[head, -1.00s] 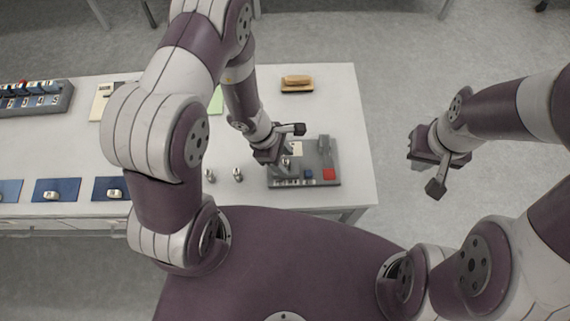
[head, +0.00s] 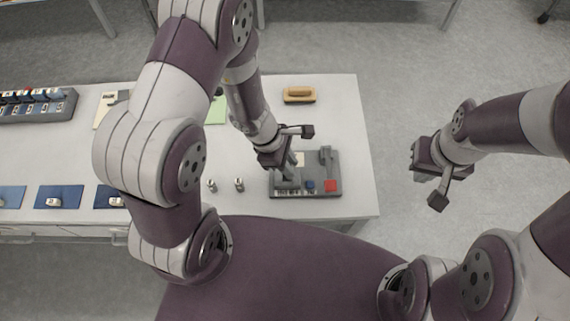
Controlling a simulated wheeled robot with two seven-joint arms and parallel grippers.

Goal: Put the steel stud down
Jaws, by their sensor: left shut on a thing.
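My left gripper (head: 289,172) points down over the left part of a grey fixture (head: 324,187) near the table's front right. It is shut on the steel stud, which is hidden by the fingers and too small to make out. I cannot tell whether the stud touches the fixture. Two small steel pieces (head: 239,184) like studs stand on the table just left of the fixture. My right gripper (head: 418,165) hangs over the floor, right of the table; its fingers are too small and dark to read.
The fixture carries a blue button, a red button (head: 330,186) and an upright grey post (head: 325,157). A yellow-brown brush-like block (head: 299,95) lies behind it. Blue mats (head: 60,197) with small pieces and a dark rack (head: 38,106) are at left. My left arm hides part of the table.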

